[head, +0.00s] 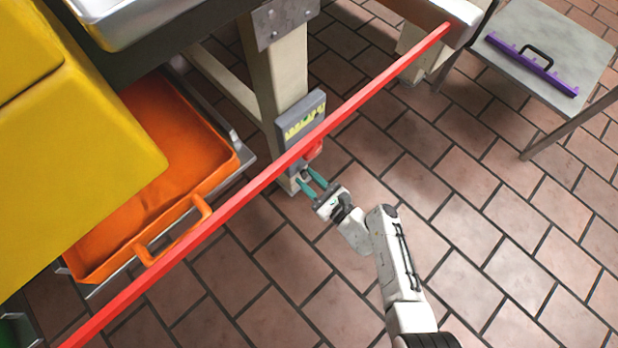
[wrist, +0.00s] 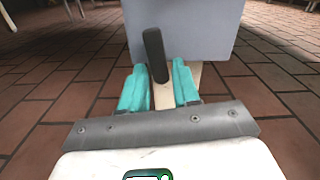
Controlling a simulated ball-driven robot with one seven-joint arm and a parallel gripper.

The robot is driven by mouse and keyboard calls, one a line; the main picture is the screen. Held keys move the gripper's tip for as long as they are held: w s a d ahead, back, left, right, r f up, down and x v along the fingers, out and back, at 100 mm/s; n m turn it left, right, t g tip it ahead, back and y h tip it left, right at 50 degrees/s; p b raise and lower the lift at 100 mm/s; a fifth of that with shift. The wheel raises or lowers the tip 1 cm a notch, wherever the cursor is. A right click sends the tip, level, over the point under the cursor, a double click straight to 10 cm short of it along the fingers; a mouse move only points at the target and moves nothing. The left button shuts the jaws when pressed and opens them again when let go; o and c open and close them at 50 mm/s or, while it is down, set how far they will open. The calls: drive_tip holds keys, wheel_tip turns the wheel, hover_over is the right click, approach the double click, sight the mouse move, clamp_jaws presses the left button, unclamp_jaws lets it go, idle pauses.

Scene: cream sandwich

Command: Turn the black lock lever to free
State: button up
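The black lock lever (wrist: 155,55) stands up with a slight tilt in front of a grey panel (wrist: 200,30) in the wrist view. My gripper (wrist: 160,85) has two teal fingers, one on each side of the lever's lower end. The fingers are apart, with a pale post showing in the gap below the lever; I see no clear grip on it. In the head view my gripper (head: 313,183) is at the foot of the grey lock box (head: 301,115), beneath the red bar. The lever is too small to make out well there.
A long red bar (head: 250,188) crosses diagonally above my gripper. An orange tray (head: 165,150) and a yellow housing (head: 80,130) are on the left. A grey table (head: 540,45) with a purple-edged tool (head: 530,65) stands at upper right. The tiled floor at right is clear.

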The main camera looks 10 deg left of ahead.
drive_tip(key=shift+o, duration=1.1)
drive_tip(key=shift+r, duration=0.1)
drive_tip(key=p+v, duration=0.3)
drive_tip(key=v, duration=0.7)
drive_tip(key=shift+s+d, duration=0.25)
drive_tip(key=shift+d, duration=0.05)
